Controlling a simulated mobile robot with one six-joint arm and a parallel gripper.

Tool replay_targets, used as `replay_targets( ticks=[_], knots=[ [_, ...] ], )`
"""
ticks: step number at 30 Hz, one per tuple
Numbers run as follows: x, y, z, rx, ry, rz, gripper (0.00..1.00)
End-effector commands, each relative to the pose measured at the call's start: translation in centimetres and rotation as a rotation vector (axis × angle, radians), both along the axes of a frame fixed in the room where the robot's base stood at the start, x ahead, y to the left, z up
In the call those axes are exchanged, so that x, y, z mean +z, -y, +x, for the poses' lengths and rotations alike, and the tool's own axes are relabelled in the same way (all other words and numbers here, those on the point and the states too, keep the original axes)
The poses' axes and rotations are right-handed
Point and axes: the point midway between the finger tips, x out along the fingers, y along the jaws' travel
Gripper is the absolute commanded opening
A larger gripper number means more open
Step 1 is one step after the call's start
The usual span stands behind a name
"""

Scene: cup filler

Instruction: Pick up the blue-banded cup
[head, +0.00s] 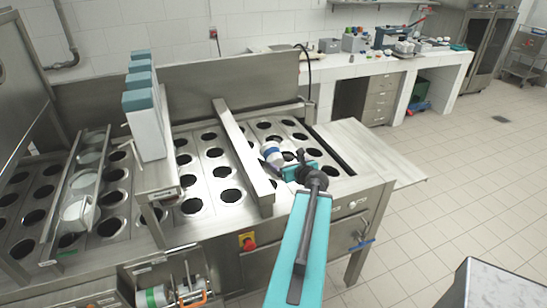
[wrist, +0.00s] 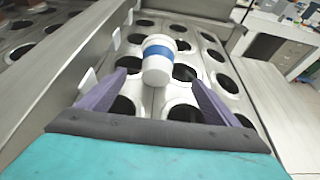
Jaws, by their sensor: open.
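The blue-banded cup (wrist: 158,60) is white with a wide blue band. In the wrist view it stands on the steel plate with round holes (wrist: 178,94), ahead of my gripper and between the lines of its two fingers. My gripper (wrist: 160,92) is open, with purple fingers on either side and nothing between them at the tips. In the head view the cup (head: 271,152) shows just beyond my gripper (head: 283,170), slightly left of it. Whether the cup sits in a hole or on the plate is hard to tell. I see no contact between the fingers and the cup.
A raised steel rail (head: 243,155) runs along the left of the cup. A tall white and teal dispenser unit (head: 146,119) stands farther left. A flat steel side shelf (head: 368,150) lies to the right. The tiled floor (head: 450,190) at right is open.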

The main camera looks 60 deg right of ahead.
Motion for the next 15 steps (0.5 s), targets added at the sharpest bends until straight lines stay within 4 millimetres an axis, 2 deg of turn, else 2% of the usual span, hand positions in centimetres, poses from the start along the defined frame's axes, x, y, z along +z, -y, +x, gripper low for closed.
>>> replay_targets(
  ticks=[15],
  knots=[
    [-0.83,0.81,0.97,0.002,0.001,-0.002,0.85]
  ],
)
